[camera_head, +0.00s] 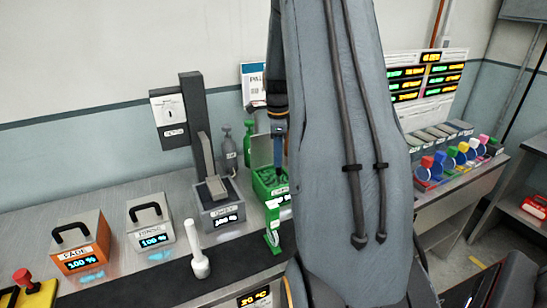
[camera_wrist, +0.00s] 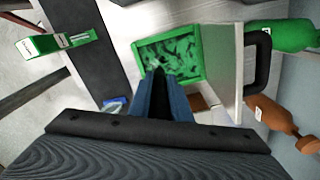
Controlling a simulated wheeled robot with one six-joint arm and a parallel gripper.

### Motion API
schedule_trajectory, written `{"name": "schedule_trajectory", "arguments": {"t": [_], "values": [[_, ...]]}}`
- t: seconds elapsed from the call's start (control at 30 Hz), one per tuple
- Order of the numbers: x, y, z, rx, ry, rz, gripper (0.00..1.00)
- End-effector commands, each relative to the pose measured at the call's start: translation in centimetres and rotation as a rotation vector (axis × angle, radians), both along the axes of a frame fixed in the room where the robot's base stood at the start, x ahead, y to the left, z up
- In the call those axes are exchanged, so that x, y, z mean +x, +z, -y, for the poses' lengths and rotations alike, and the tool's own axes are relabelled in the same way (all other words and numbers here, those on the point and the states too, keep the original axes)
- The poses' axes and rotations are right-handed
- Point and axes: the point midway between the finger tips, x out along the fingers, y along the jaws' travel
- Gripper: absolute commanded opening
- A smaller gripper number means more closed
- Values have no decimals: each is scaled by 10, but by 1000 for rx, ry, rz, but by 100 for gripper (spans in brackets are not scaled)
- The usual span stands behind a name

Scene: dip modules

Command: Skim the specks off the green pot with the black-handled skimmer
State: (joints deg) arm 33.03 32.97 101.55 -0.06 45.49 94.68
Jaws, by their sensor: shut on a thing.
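The green pot (camera_head: 259,187) stands open on the bench, its lid (camera_head: 262,150) raised at the back. In the wrist view the pot (camera_wrist: 139,58) shows green liquid with pale streaks or specks, directly beyond my fingers. My gripper (camera_head: 280,130) is above the pot, pointing down, partly hidden by my arm. In the wrist view my gripper (camera_wrist: 158,78) is shut on a narrow dark piece, apparently the skimmer's black handle (camera_wrist: 158,84). The skimmer's head is hidden; I cannot tell whether it touches the liquid.
A green labelled stand (camera_head: 272,238) is in front of the pot. A grey unit with a dark column (camera_head: 220,205) is left of it, then a white pestle-shaped tool (camera_head: 200,262), a grey box (camera_head: 151,232) and an orange box (camera_head: 80,250). Green and brown bottles (camera_wrist: 272,115) stand behind the pot.

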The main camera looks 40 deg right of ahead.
Motion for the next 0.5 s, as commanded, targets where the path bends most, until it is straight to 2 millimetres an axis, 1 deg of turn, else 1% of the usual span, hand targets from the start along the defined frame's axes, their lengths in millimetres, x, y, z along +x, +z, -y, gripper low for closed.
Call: {"name": "schedule_trajectory", "arguments": {"t": [0.2,0.5], "values": [[-2,0,9,-1,-1,1,0],[-1,0,10,-1,0,1,0]]}}
